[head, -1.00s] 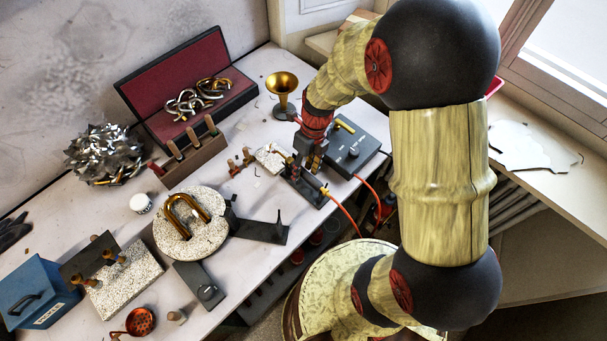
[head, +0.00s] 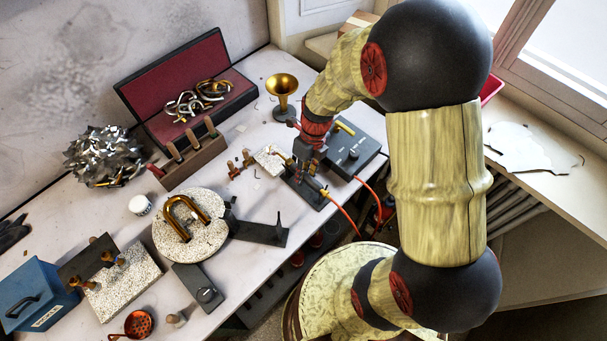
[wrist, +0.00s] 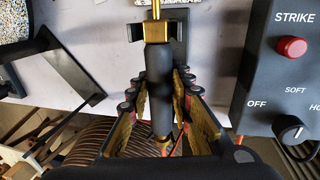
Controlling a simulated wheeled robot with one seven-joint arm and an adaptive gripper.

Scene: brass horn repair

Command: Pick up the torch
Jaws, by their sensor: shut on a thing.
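The torch (wrist: 158,85) has a dark grey handle with brass fittings, seen in the wrist view. In the head view its brass rear end (head: 324,192) shows beside my gripper, joined to an orange hose. Its brass neck (wrist: 153,33) sits between the two prongs of a black stand (wrist: 179,28). My gripper (wrist: 158,78) is shut on the handle, one finger on each side; in the head view, my gripper (head: 308,168) is low over the stand. The fingers hide part of the torch in the head view.
A dark control box (head: 352,150) with a red STRIKE button (wrist: 292,47) stands close to the right. A brass horn bell (head: 282,86) stands behind. A white block (head: 269,158) lies left of the stand. A round pale turntable (head: 188,246) with a brass U-tube lies farther left.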

